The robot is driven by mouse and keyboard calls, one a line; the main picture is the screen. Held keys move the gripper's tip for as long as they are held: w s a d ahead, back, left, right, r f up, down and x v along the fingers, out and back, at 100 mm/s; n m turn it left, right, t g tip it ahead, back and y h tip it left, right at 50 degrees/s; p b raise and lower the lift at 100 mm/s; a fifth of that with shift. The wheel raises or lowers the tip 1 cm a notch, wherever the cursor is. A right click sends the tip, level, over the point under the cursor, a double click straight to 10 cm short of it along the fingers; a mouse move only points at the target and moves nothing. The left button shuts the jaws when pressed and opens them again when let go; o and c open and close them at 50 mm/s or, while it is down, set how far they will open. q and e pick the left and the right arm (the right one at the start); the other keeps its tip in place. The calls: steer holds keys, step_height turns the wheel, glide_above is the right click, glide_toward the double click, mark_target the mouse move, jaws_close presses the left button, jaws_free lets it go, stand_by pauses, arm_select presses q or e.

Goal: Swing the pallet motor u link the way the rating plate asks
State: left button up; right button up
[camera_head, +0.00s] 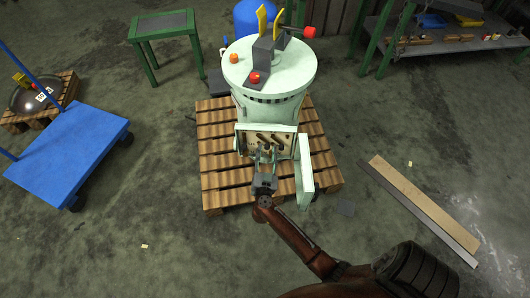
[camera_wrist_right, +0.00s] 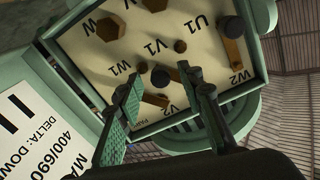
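The pale green pallet motor (camera_head: 268,100) stands upright on a wooden pallet (camera_head: 215,160). Its terminal box (camera_head: 247,128) is open at the front, and a panel (camera_head: 305,172) hangs at its right. In the right wrist view the terminal board (camera_wrist_right: 205,75) carries posts and labels, with U1 at upper right. One brown link (camera_wrist_right: 233,50) with a dark knob lies beside U1. Another link (camera_wrist_right: 155,100) lies near a second dark knob (camera_wrist_right: 160,77). My right gripper (camera_head: 266,150) is at the box, its fingers (camera_wrist_right: 160,76) apart around the second knob's image; contact cannot be told. My left gripper is out of view.
The rating plate (camera_wrist_right: 30,125) reads "DELTA: DOWN" and "400/690", partly cut off. A blue cart (camera_head: 70,150) stands left. Planks (camera_head: 425,205) lie on the floor at right. A workbench (camera_head: 450,40) and green table (camera_head: 165,25) stand behind.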

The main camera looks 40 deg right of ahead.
steer(key=shift+c, duration=0.7)
jaws_close()
steer(key=shift+w+a, duration=0.1)
